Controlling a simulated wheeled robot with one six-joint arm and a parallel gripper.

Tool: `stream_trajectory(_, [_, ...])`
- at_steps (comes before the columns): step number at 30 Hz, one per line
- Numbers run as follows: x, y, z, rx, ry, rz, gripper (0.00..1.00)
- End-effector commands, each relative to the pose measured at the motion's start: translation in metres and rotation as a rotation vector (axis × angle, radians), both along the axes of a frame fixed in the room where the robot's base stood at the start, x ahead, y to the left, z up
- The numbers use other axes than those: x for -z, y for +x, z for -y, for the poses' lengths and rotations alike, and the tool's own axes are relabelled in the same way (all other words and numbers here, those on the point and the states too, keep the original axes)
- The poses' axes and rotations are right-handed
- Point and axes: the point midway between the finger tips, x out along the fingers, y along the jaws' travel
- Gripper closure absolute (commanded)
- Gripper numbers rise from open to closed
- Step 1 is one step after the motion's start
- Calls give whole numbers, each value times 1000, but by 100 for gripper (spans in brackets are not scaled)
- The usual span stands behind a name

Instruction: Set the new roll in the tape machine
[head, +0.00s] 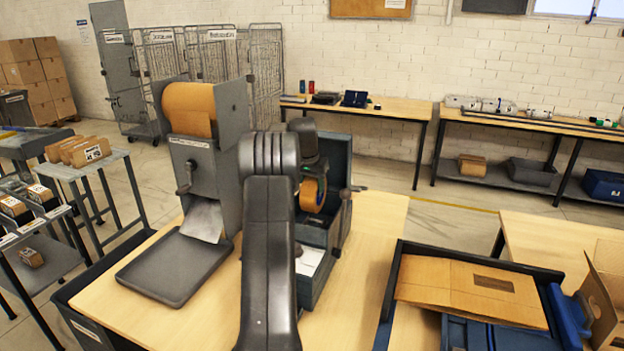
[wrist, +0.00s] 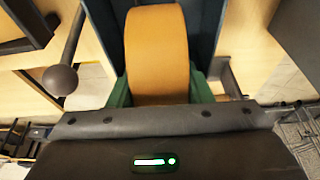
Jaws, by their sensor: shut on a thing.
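The roll of brown tape (head: 312,193) is upright in the open tape machine (head: 316,232), partly hidden by my arm. In the wrist view the roll (wrist: 157,50) stands between the green finger pads of my gripper (wrist: 161,92), which is shut on it. My gripper (head: 310,176) is over the machine's open bay, in front of its raised dark lid (head: 334,153). Whether the roll rests on the machine's holder cannot be told. A lever with a round knob (wrist: 60,79) shows left of the roll in the wrist view.
A paper dispenser (head: 198,152) with a large brown roll and a crank stands close on the left. A dark flat tray (head: 175,268) lies before it. A bin with flat cardboard (head: 470,290) is at the right. The table (head: 375,215) is bare right of the machine.

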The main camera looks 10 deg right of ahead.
Motion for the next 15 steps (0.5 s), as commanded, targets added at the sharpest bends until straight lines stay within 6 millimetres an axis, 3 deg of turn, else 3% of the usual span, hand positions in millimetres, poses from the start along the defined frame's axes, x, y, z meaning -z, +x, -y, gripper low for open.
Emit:
stream_trajectory(1, [12, 0, 0, 0, -1, 2, 82])
stream_trajectory(6, [32, 0, 0, 0, -1, 1, 82])
stream_trajectory(15, [59, 0, 0, 0, 0, 0, 82])
